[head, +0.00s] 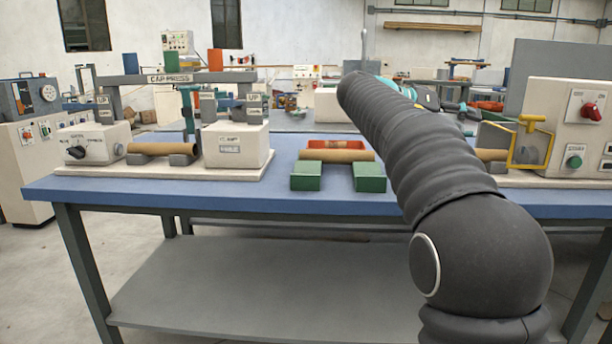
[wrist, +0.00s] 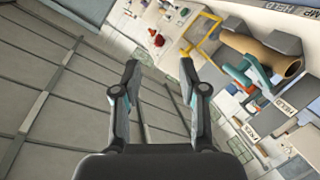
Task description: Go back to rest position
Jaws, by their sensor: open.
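My gripper (wrist: 160,68) is open in the wrist view, its two dark fingers spread with nothing between them. In the head view my dark arm reaches up over the right half of the blue-topped table (head: 240,197), and I cannot make out the fingers there. A brown tube (head: 337,155) lies across two green blocks at the table's middle. Another tube (head: 160,149) lies in the left fixture. A tube end (head: 488,155) shows at the right fixture, partly behind my arm. The wrist view shows a brown tube (wrist: 262,52) in grey holders, apart from my fingers.
The cap press (head: 235,145) stands at the table's left. A control box (head: 575,125) with a red knob and a yellow guard (head: 530,145) stand at the right. An orange-red tray (head: 335,143) sits behind the middle tube. The table's front strip is clear.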

